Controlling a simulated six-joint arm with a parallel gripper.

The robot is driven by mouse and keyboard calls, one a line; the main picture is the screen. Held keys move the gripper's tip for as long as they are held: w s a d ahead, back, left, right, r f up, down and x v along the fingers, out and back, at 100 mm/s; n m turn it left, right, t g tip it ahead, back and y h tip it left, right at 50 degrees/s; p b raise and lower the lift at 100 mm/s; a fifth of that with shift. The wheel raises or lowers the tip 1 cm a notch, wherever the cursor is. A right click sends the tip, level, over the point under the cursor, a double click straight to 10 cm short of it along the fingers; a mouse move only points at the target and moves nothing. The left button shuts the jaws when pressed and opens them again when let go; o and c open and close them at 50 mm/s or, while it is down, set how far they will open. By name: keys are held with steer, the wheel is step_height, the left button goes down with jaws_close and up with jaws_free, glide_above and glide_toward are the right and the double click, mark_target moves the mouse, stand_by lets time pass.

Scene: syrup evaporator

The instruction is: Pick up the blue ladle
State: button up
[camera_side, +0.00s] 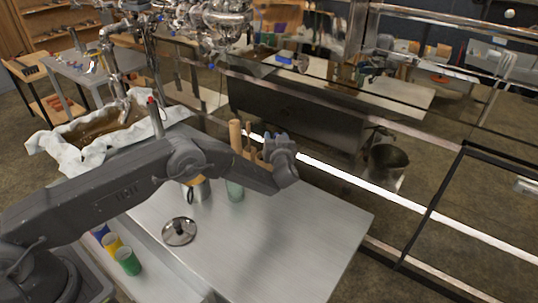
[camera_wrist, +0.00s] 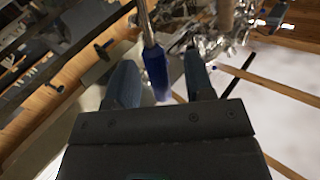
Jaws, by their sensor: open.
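The blue ladle shows in the wrist view as a dark blue handle (camera_wrist: 155,70) with a thin metal shaft running up out of the top of the picture. The handle appears between the two fingers of my gripper (camera_wrist: 160,82), with visible gaps on both sides. The fingers are open, and I cannot tell how far the handle lies beyond them. In the side view my gripper (camera_side: 279,147) is over the back of the metal table, beside upright wooden handles (camera_side: 236,134). I cannot make out the ladle clearly in that view. Its bowl end is out of the wrist view.
The metal table (camera_side: 285,255) is clear at the front and right. A round lid (camera_side: 179,231), a metal pot (camera_side: 199,190) and a pale green container (camera_side: 235,190) stand below my arm. A cloth-draped pan (camera_side: 60,150) is at left; yellow (camera_side: 112,244) and green (camera_side: 128,262) cups are in front.

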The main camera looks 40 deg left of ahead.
steer(key=shift+c, duration=0.3)
steer(key=c, duration=0.8)
step_height(320, 180, up, 11)
steer(key=shift+f, duration=0.15)
steer(key=shift+s, duration=0.1)
